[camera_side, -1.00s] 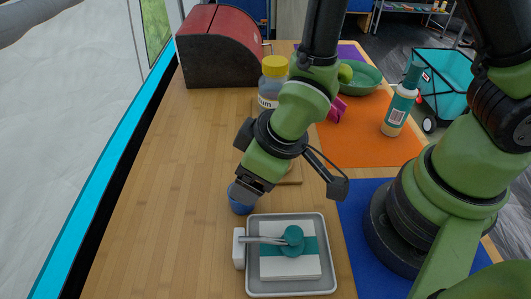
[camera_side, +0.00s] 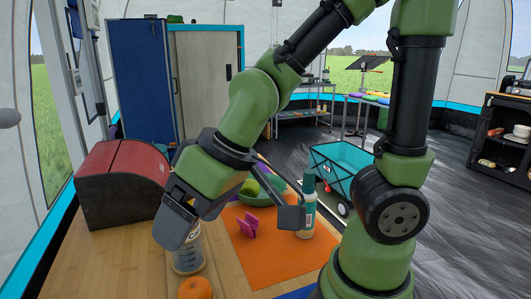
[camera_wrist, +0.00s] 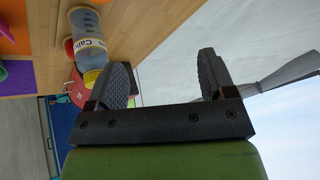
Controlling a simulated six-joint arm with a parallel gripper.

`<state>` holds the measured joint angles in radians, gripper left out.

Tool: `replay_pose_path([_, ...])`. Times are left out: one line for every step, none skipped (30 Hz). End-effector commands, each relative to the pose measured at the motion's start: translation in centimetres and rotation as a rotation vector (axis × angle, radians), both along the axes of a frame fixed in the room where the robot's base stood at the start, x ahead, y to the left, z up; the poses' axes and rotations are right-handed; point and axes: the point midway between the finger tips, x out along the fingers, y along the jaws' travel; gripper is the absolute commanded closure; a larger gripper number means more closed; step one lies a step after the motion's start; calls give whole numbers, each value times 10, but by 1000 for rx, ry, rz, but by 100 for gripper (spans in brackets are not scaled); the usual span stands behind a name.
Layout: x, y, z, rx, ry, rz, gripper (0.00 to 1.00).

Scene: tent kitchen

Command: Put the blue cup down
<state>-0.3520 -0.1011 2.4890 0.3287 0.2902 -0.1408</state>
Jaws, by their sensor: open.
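The blue cup is not visible in either current view. My gripper (camera_side: 177,224) is raised above the wooden table in the side view, in front of the jar and red bread box. In the wrist view the two dark fingers of my gripper (camera_wrist: 166,78) are spread wide with nothing between them. The left finger there overlaps part of the jar's yellow lid in the picture; I cannot tell how far apart they are.
The clear jar (camera_side: 189,255) stands behind my gripper. An orange fruit (camera_side: 195,288) is at the bottom edge. The red bread box (camera_side: 125,182) is left. On the right are a pink object (camera_side: 248,226), an orange mat (camera_side: 283,262), a green bowl (camera_side: 259,191) and a green-capped bottle (camera_side: 307,212).

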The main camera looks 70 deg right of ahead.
Motion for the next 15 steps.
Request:
replay_pose_path([-5,-13,20,33,-27,-59,24])
replay_pose_path([-10,-20,28,49,-33,-91,24])
replay_pose_path([-18,-29,39,65,-43,-133,24])
replay_pose_path([-24,-35,46,75,-47,-165,24])
replay_pose_path([-30,-41,52,84,-54,-193,24])
replay_pose_path([-38,-48,58,93,-60,-231,24])
replay_pose_path([-44,-52,63,99,-66,-257,24])
replay_pose_path([-49,-56,66,102,-70,-281,24])
replay_pose_path([-56,-60,70,108,-74,-310,24])
replay_pose_path([-60,-63,72,111,-77,-329,24])
replay_pose_path([-64,-65,73,113,-79,-345,24])
replay_pose_path([-68,-67,75,115,-82,-362,24])
replay_pose_path([-70,-68,75,118,-82,-372,24])
replay_pose_path([-72,-69,76,118,-83,-379,24])
replay_pose_path([-74,-70,76,119,-83,-386,24])
